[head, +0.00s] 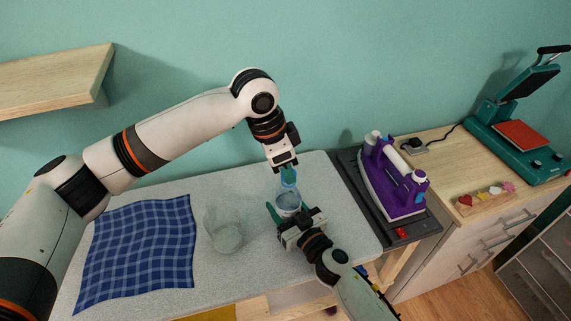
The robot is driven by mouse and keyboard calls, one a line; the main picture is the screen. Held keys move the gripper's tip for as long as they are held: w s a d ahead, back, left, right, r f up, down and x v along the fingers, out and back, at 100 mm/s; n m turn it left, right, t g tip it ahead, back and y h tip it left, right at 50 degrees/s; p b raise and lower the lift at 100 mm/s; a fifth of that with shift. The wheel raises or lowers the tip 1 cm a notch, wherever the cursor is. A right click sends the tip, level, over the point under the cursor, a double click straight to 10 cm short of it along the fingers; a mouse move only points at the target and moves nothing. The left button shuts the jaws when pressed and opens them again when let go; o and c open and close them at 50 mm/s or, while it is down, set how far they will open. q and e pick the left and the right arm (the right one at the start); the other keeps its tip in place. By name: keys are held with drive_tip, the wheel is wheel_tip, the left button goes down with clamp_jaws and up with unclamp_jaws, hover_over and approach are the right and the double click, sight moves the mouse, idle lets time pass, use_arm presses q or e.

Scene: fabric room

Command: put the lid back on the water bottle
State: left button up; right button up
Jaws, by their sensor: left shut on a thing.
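The water bottle (288,201) is clear and bluish and stands upright on the light grey table top. My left gripper (287,170) comes down from above and is shut on the small blue lid (289,183), just above the bottle's mouth in the picture. I cannot tell whether the lid touches the bottle. My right gripper (288,212) reaches in from the lower right, with a teal finger on either side of the bottle. Whether its fingers press on the bottle is not clear. Its body hides the bottle's lower part.
A clear glass jug (226,234) stands left of the bottle. A blue checked cloth (140,250) lies on the left of the grey table top (250,275). A purple iron (390,182) on a dark board is to the right. A wooden shelf (55,80) juts out at upper left.

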use_arm(q)
drive_tip(key=shift+f, duration=0.2)
drive_tip(key=m, duration=0.3)
drive_tip(key=m+g, duration=0.1)
drive_tip(key=m, duration=0.1)
drive_tip(key=shift+w+f+m+g, duration=0.1)
drive_tip(key=shift+w+m+g, duration=0.1)
drive_tip(key=shift+m+g, duration=0.15)
drive_tip(key=m+g, duration=0.1)
drive_tip(key=m, duration=0.3)
drive_tip(key=shift+w, duration=0.1)
drive_tip(key=m+y, duration=0.1)
drive_tip(key=m, duration=0.3)
drive_tip(key=shift+w+d+g, duration=0.1)
drive_tip(key=shift+d+g, duration=0.05)
drive_tip(key=shift+g, duration=0.2)
drive_tip(key=m+y, duration=0.1)
drive_tip(key=m, duration=0.3)
drive_tip(key=shift+d, duration=0.1)
drive_tip(key=m+y, duration=0.1)
drive_tip(key=m, duration=0.3)
drive_tip(key=shift+d+m+g, duration=0.15)
drive_tip(key=shift+m+g, duration=0.15)
drive_tip(key=shift+m, duration=0.05)
drive_tip(key=m+y, duration=0.1)
drive_tip(key=m, duration=0.5)
drive_tip(key=shift+d+m+y, duration=0.1)
drive_tip(key=shift+m+y, duration=0.3)
